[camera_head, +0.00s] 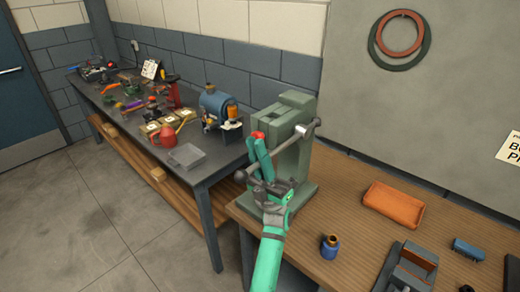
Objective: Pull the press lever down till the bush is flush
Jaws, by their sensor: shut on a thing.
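A grey-green press (293,145) stands upright at the left end of the wooden bench. Its grey press lever (304,131) slants across the front, with a knob at the upper right and a ball end at the lower left. A red knob (258,135) shows at the top of a green part in front of the press. My gripper (270,190) is at the press front, shut on the lever as far as I can tell. My green arm and hand cover the middle of the lever and the lower front. The bush cannot be made out.
On the wooden bench (350,270) are a blue pot with a brass top (330,246), an orange tray (393,204) and a grey tool (412,268). A crowded dark table (225,165) stands to the left. Open floor (90,220) lies in front of it.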

